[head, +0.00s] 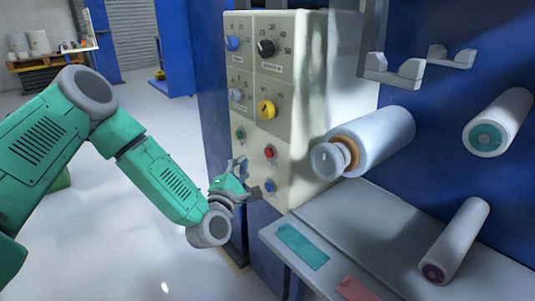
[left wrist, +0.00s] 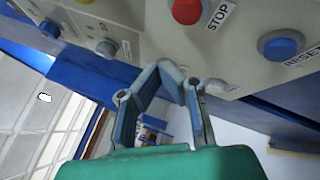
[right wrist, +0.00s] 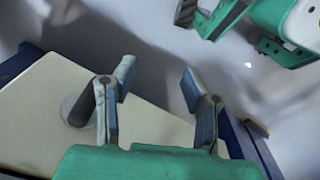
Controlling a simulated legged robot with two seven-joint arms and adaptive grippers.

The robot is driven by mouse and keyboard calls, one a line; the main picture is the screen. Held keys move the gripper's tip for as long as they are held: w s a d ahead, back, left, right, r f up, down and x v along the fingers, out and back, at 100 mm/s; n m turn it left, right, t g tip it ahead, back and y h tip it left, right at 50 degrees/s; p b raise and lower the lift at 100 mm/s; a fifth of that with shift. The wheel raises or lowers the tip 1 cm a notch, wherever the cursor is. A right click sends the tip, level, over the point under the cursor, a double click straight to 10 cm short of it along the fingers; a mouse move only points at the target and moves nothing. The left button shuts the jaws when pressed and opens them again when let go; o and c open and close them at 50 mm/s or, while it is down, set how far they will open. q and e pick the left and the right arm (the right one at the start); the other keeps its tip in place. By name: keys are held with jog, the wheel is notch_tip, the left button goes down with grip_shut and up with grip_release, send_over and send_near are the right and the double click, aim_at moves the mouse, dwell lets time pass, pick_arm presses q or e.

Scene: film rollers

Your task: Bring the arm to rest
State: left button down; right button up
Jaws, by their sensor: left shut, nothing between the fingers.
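My left arm reaches in from the left in the head view, with its green left gripper (head: 243,174) close in front of the lower part of the cream control box (head: 305,95). In the left wrist view the left gripper's fingertips (left wrist: 171,66) meet with nothing between them, below the red STOP button (left wrist: 187,10) and the blue RESET button (left wrist: 281,45). I cannot tell whether they touch the box. My right gripper (right wrist: 158,78) shows only in the right wrist view, its fingers apart and empty over a pale flat surface.
A large film roller (head: 385,135) sticks out right of the box. Two white rolls, an upper one (head: 508,110) and a lower one (head: 460,235), are further right. A grey shelf (head: 375,225) carries a teal patch (head: 303,246) and a pink patch (head: 356,289). The floor at left is open.

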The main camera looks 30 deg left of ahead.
dwell(0.7)
pick_arm(q)
jog(key=s+d+f+m+g+h+p, duration=0.1)
jog(key=s+d+f+m+h, duration=0.1)
jog(key=d+f+m, duration=0.1)
jog(key=s+d+f+m+g+h+p, duration=0.1)
jog(key=d+f+m+g+h, duration=0.1)
jog(key=d+f+m, duration=0.1)
jog(key=s+d+f+m+g+h+p, duration=0.1)
jog(key=s+d+f+m+g, duration=0.1)
jog(key=d+f+m, duration=0.1)
jog(key=shift+s+d+m+h, duration=0.3)
jog(key=shift+d+h, duration=0.1)
jog(key=shift+d, duration=0.4)
jog(key=s+d+f+m+g+h+p, duration=0.1)
jog(key=s+d+f+m+g, duration=0.1)
jog(key=s+f+m+g, duration=0.15)
jog(key=s+d+f+m+g+p, duration=0.1)
jog(key=s+d+f+m+g, duration=0.15)
jog(key=s, duration=0.25)
jog(key=s+a+f+m+g+y+p, duration=0.1)
jog(key=s+m+g, duration=0.3)
jog(key=s, duration=0.7)
jog(key=s+a+f+m+g+y+p, duration=0.1)
jog(key=s+a+m+g+p, duration=0.2)
jog(key=s+m, duration=0.4)
jog(key=s+a+g, duration=0.1)
jog(key=s, duration=0.4)
jog(key=shift+s+f, duration=0.15)
jog(key=shift+f, duration=0.1)
